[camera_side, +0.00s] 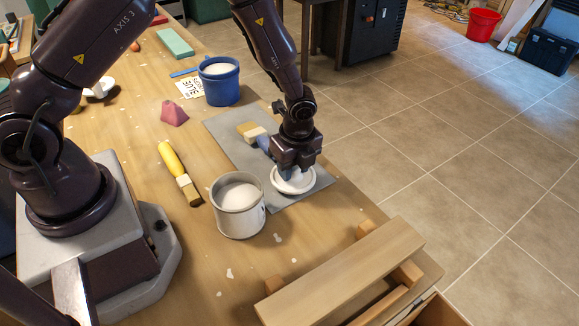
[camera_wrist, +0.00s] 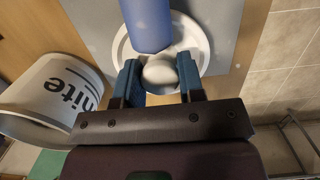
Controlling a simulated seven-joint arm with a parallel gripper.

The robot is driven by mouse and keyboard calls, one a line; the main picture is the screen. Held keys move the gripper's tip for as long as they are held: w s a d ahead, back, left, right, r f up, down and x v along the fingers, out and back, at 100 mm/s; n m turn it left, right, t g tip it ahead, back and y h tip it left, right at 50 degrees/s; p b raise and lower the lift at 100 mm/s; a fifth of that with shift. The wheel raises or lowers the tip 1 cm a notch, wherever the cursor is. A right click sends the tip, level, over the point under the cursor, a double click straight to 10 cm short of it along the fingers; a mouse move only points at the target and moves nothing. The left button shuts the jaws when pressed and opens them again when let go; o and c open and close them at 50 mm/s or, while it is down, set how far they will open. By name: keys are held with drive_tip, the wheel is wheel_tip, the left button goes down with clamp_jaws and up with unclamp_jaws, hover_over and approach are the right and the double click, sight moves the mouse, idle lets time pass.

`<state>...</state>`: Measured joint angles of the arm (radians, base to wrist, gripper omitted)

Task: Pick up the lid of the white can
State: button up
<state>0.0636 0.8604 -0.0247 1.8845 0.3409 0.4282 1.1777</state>
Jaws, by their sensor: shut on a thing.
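The white lid (camera_side: 294,181) lies on a grey sheet on the workbench, just right of the open white can (camera_side: 238,204). The lid is round with a raised rim, and it also shows in the wrist view (camera_wrist: 203,50). My gripper (camera_side: 297,172) is down over the lid's centre. In the wrist view its two blue-padded fingers (camera_wrist: 159,78) are on either side of the rounded white knob (camera_wrist: 160,70), shut on it. The can, printed "white" (camera_wrist: 68,92), stands beside my gripper. I cannot tell whether the lid is lifted off the sheet.
A blue-handled brush (camera_side: 262,143) lies on the grey sheet (camera_side: 225,127) behind my gripper, close to the lid. A yellow-handled brush (camera_side: 180,174) lies left of the can. A blue can (camera_side: 219,85) stands farther back. A wooden plank (camera_side: 345,270) is at the front right.

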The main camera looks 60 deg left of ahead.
drive_tip(key=d+r, duration=0.9)
drive_tip(key=d, duration=0.2)
drive_tip(key=s+a+r+n, duration=0.1)
drive_tip(key=s+a+r, duration=0.5)
drive_tip(key=s+a, duration=0.1)
drive_tip(key=s+a+f, duration=0.1)
drive_tip(key=s+a, duration=0.1)
drive_tip(key=s, duration=0.5)
drive_tip(key=shift+s+d+f, duration=0.1)
drive_tip(key=shift+d+f, duration=0.05)
drive_tip(key=shift+f, duration=1.5)
drive_tip(key=shift+d+f, duration=0.1)
drive_tip(key=shift+f, duration=1.5)
drive_tip(key=shift+f, duration=0.2)
